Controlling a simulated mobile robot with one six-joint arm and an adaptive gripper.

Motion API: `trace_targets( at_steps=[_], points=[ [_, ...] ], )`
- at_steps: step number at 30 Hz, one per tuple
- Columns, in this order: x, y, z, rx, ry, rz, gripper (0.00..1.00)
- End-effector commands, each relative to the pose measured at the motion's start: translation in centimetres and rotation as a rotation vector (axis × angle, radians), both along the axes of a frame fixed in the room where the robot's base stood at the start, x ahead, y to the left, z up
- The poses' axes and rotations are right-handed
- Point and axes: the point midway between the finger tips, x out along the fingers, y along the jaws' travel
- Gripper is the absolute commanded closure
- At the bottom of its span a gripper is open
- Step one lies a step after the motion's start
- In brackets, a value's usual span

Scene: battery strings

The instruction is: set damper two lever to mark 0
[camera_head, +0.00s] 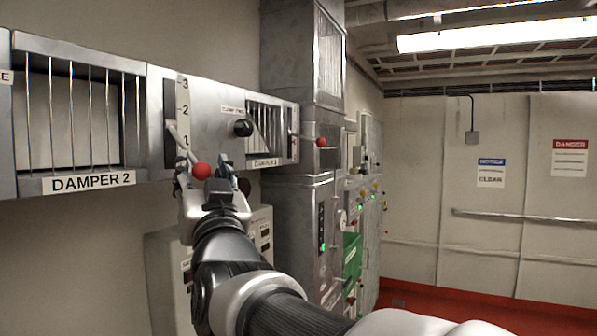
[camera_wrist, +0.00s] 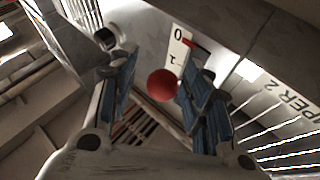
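The damper two lever (camera_head: 180,142) is a pale rod with a red ball knob (camera_head: 201,172), angled down to the right from a dark slot beside the DAMPER 2 label (camera_head: 93,181). Marks 3, 2 and 1 (camera_head: 186,140) show along the slot in the head view; lower marks are hidden. In the wrist view, 0 (camera_wrist: 178,31) and 1 show on a white strip, with a small red tip near 0. My gripper (camera_head: 203,168) is at the knob, its fingers apart. In the wrist view the red ball (camera_wrist: 162,85) sits between the blue-padded fingers, with a visible gap at the left finger.
A black knob (camera_head: 243,128) and another damper with its own red-ball lever (camera_head: 320,142) stand to the right. A grey duct (camera_head: 300,120) and cabinets with lights and a green panel (camera_head: 351,262) lie beyond. Grilles cover the damper openings.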

Motion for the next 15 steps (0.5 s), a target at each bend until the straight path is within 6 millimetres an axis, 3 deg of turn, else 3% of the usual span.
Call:
trace_targets(
  at_steps=[9, 15],
  points=[
    [-0.3, 0.0, -0.2, -0.004, 0.000, 0.002, 0.54],
    [-2.5, -1.2, -1.3, -0.004, -0.001, 0.003, 0.54]
  ],
)
